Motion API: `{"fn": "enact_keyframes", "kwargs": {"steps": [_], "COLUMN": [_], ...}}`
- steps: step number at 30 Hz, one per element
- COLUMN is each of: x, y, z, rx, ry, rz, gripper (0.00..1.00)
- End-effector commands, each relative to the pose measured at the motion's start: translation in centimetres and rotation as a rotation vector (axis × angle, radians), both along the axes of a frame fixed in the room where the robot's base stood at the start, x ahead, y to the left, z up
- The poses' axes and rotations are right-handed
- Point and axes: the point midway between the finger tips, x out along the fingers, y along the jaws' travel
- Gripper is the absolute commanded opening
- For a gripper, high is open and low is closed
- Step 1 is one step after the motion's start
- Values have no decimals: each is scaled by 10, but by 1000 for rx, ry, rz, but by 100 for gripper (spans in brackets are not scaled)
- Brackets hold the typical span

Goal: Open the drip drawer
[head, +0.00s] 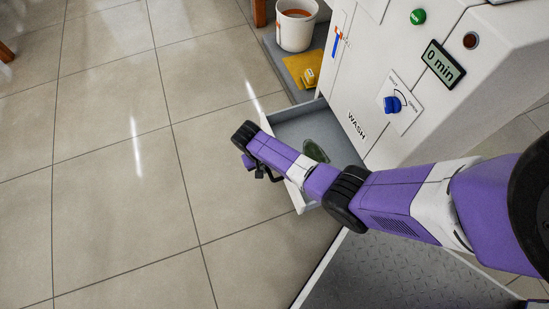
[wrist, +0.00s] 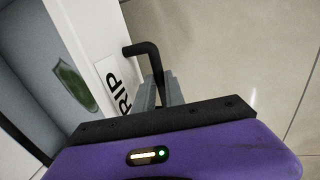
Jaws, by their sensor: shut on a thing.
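The drip drawer (head: 290,125) stands pulled out from the lower front of the white wash machine (head: 350,75), with its grey inside showing. Its white front with part of a label, "RIP", shows in the wrist view (wrist: 92,28). A black bar handle (wrist: 144,48) stands out from that front. My gripper (wrist: 167,92) is shut on the handle; the grip itself is partly hidden by my wrist body. In the head view my purple arm crosses over the drawer and hides part of it.
A dark green object (head: 315,151) lies in the drawer. A white bucket (head: 295,27) and a yellow item (head: 301,69) stand on a grey surface behind. The machine has a blue knob (head: 392,104) and a display (head: 442,64). Tiled floor to the left is clear.

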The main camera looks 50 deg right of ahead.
Motion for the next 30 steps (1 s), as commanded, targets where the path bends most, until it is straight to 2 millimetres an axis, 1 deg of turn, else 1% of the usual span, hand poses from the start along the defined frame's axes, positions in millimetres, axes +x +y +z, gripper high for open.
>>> {"fn": "enact_keyframes", "kwargs": {"steps": [2,12,13,14,15,16,25,28,30], "x": [3,3,3,3,3,3,2,3,4], "y": [1,2,1,1,2,2,2,3,4], "z": [0,0,0,0,0,0,1,8,18], "rx": [-1,-1,-1,-1,-1,-1,-1,0,0], "ry": [-4,-4,-4,-4,-4,-3,-2,-2,-2], "rz": [1,0,0,0,0,0,0,0,0], "gripper": [0,0,18,24,32,36,36,36,36]}}
